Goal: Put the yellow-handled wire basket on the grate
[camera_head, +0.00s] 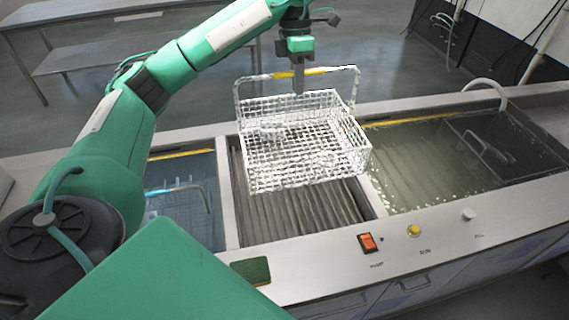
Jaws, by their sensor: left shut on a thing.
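The white wire basket (305,165) hangs from its raised handle, which has a yellow grip (315,71). My left gripper (299,84) comes down from above and is shut on that yellow grip. The basket appears held above the grate (320,208), a ribbed metal surface in the middle bay of the counter. The basket hides the rear part of the grate. Whether the basket's underside touches anything cannot be told. My right gripper is not in view.
A left basin (180,200) holds bluish liquid and another basket. A right tank (450,150) holds murky liquid, with a wire handle showing in it and a curved pipe (487,85) behind. The front panel has an orange switch (368,243). A green sponge (252,270) lies at the front edge.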

